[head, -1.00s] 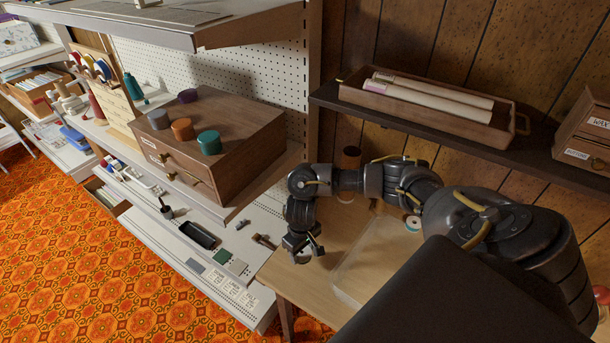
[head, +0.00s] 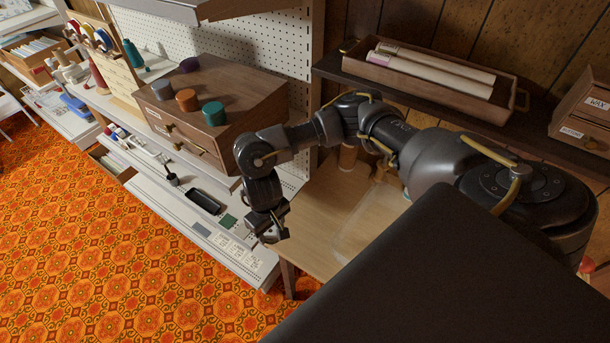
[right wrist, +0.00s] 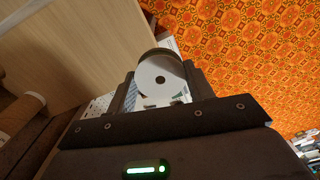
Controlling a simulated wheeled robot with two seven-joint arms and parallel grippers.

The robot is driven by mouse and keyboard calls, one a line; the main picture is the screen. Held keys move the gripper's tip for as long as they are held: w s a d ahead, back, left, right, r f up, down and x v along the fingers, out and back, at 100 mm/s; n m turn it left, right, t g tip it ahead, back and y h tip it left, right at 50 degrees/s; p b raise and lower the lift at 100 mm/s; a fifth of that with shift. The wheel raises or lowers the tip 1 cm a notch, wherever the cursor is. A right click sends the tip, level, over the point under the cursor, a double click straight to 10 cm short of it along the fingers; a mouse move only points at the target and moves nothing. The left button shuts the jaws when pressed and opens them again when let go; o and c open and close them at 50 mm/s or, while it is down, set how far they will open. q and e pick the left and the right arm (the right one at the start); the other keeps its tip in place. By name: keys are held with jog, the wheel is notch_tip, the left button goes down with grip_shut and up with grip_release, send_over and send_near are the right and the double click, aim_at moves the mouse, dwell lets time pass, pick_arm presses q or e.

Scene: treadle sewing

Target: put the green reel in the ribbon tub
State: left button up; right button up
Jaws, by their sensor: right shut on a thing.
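My right gripper (head: 272,232) hangs over the front left corner of the wooden table in the head view. In the right wrist view its fingers (right wrist: 161,88) are shut on a reel (right wrist: 158,70) with a white round face, a small dark centre hole and a dark rim. I take it as the green reel; its colour is hard to see now. I cannot make out which container is the ribbon tub. My left gripper is not in view.
A wooden drawer box (head: 245,88) with several coloured spools on top stands on the shelf left of my arm. A clear, low tray-like thing (head: 352,236) lies on the table (head: 310,220). A long wooden tray (head: 420,82) with rolls sits on the back shelf.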

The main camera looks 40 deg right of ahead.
jog(key=w+r+b, duration=0.1)
jog(key=w+r+n+b, duration=0.1)
jog(key=r, duration=0.1)
jog(key=w+r+n+b, duration=0.1)
jog(key=r, duration=0.1)
jog(key=shift+b, duration=0.35)
pick_arm(q)
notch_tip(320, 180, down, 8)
jog(key=b, duration=0.3)
jog(key=shift+b, duration=0.4)
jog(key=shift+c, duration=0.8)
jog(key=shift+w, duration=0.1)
pick_arm(e)
notch_tip(320, 180, up, 8)
jog(key=s+d+n, duration=0.1)
jog(key=d+n, duration=0.1)
jog(key=shift+d+n, duration=0.15)
jog(key=shift+n, duration=0.15)
